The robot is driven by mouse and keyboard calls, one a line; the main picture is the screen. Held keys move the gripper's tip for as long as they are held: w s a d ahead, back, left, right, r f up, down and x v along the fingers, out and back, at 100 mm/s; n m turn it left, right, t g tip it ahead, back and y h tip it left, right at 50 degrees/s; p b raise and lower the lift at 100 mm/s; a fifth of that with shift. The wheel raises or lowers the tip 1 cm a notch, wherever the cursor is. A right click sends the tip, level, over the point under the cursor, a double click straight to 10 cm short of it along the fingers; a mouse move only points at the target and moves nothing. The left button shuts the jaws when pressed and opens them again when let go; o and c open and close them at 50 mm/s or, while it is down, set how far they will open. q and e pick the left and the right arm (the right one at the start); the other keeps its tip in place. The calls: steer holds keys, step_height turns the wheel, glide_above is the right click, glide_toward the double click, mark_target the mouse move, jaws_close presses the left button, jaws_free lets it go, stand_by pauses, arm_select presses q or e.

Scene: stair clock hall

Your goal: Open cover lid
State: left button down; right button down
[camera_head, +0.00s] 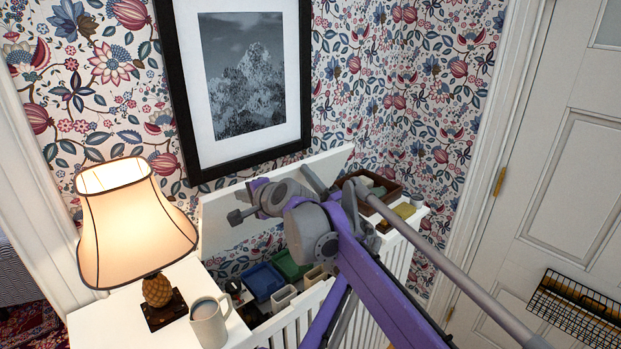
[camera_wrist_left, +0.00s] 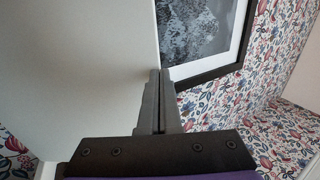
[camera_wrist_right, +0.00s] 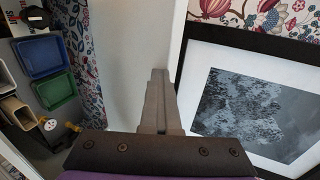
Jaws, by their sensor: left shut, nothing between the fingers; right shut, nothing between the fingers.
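The white cover lid (camera_head: 218,232) stands raised steeply at the back of the white slatted cabinet, below the framed picture, with the inside of the cabinet open beneath it. My right gripper (camera_head: 237,216) is shut and empty in front of the lid's left part. My left gripper (camera_head: 314,180) is shut and empty by the lid's right part. The lid fills the left of the left wrist view (camera_wrist_left: 100,50), beside the shut fingers (camera_wrist_left: 160,76). It also stands behind the shut right fingers (camera_wrist_right: 158,75) in the right wrist view (camera_wrist_right: 130,40). I cannot tell whether the fingers touch it.
The cabinet holds a blue bin (camera_head: 263,282), a green bin (camera_head: 290,264) and white containers (camera_head: 284,298). A lit lamp (camera_head: 135,225) and a mug (camera_head: 208,322) stand on the left top, a brown tray (camera_head: 373,186) on the right. The framed picture (camera_head: 178,80) hangs close behind the lid.

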steer(key=shift+w+f, duration=0.1)
steer(key=shift+w, duration=0.1)
steer(key=c, duration=0.7)
jaws_free()
arm_select(q)
steer(key=shift+w+a+r, duration=0.15)
steer(key=shift+w+a, duration=0.1)
steer(key=shift+w, duration=0.15)
arm_select(e)
steer(key=shift+s, duration=0.1)
